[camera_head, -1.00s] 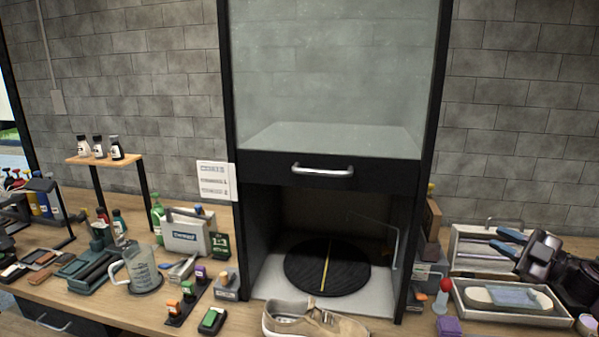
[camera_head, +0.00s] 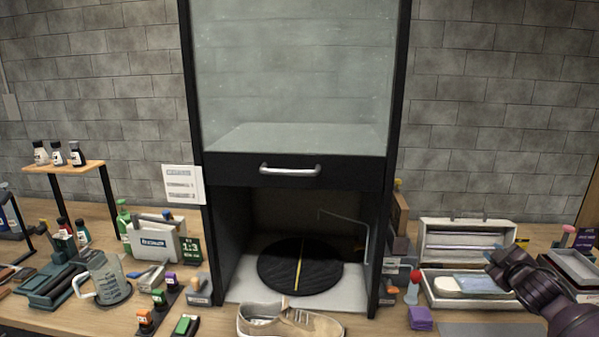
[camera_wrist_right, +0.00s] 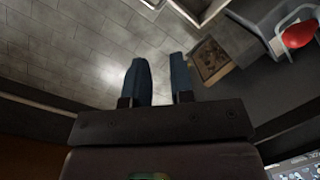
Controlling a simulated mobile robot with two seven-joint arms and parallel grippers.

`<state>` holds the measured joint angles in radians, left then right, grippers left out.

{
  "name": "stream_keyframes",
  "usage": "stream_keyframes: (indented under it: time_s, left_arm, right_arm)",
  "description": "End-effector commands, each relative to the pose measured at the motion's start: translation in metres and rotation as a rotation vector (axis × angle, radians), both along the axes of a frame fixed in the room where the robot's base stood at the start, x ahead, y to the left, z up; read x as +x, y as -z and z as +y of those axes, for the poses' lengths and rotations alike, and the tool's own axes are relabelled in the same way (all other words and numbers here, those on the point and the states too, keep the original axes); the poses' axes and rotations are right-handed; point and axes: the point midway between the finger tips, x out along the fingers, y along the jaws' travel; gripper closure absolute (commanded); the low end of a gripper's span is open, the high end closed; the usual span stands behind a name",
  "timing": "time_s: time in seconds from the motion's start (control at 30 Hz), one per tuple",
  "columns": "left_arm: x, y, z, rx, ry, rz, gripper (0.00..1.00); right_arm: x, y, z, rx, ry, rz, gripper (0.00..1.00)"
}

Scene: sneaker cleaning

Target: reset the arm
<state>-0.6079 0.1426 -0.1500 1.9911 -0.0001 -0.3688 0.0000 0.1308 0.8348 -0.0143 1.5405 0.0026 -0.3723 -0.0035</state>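My right arm (camera_head: 541,291) shows as dark jointed parts at the lower right of the head view, in front of the open case on the bench. Its fingers cannot be made out there. In the right wrist view, the two blue-grey fingers of my right gripper (camera_wrist_right: 160,66) stand apart with nothing between them, over a tiled floor (camera_wrist_right: 70,50). My left arm and gripper are in neither view.
A beige sneaker (camera_head: 290,322) lies before the tall cabinet, whose glass door is raised above a black turntable (camera_head: 275,268). An open case (camera_head: 466,233) stands right of it. Bottles and tools crowd the bench's left. The wrist view shows a red chair (camera_wrist_right: 299,34).

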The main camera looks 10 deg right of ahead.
Motion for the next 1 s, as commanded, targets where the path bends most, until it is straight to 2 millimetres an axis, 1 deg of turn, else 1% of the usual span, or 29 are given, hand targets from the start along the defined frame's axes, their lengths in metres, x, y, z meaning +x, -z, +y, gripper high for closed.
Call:
stream_keyframes:
  time_s: [0.03, 0.17, 0.2, 0.27, 0.3, 0.37, 0.4, 0.47, 0.5, 0.57, 0.6, 0.67, 0.7, 0.8, 0.9, 1.0]
  left_arm:
    - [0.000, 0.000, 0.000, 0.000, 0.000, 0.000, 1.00]
    - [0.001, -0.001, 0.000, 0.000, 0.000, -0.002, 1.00]
    - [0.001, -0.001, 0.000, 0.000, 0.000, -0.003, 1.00]
    - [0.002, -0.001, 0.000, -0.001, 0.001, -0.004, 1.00]
    - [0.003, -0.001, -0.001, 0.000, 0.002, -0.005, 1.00]
    - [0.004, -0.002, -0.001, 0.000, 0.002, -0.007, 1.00]
    - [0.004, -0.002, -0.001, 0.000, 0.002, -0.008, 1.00]
    - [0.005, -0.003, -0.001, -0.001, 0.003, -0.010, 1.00]
    - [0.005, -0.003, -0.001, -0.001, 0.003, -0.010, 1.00]
    - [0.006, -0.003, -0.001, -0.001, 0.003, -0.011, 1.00]
    - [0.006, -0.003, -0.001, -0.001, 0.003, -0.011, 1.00]
    - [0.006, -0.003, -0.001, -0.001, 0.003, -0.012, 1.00]
    - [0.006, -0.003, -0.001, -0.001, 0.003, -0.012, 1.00]
    - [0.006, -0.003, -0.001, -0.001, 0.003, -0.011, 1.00]
    - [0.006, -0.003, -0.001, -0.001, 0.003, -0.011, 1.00]
    - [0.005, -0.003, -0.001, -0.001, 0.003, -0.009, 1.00]
  right_arm:
    - [-0.008, 0.018, 0.011, 0.023, -0.009, 0.016, 0.78]
    - [-0.033, 0.066, 0.042, 0.088, -0.033, 0.063, 0.78]
    - [-0.043, 0.082, 0.053, 0.114, -0.039, 0.078, 0.78]
    - [-0.060, 0.106, 0.072, 0.155, -0.050, 0.103, 0.78]
    - [-0.072, 0.123, 0.086, 0.185, -0.055, 0.120, 0.78]
    - [-0.093, 0.146, 0.107, 0.232, -0.062, 0.145, 0.78]
    - [-0.107, 0.160, 0.121, 0.266, -0.065, 0.160, 0.78]
    - [-0.130, 0.179, 0.143, 0.318, -0.066, 0.182, 0.78]
    - [-0.146, 0.191, 0.158, 0.354, -0.067, 0.197, 0.78]
    - [-0.170, 0.207, 0.181, 0.411, -0.064, 0.217, 0.78]
    - [-0.187, 0.216, 0.196, 0.451, -0.058, 0.229, 0.78]
    - [-0.212, 0.227, 0.219, 0.511, -0.047, 0.244, 0.78]
    - [-0.228, 0.232, 0.233, 0.550, -0.038, 0.253, 0.78]
    - [-0.260, 0.238, 0.262, 0.634, -0.012, 0.264, 0.78]
    - [-0.282, 0.239, 0.282, 0.694, 0.012, 0.269, 0.78]
    - [-0.295, 0.239, 0.293, 0.729, 0.029, 0.270, 0.78]
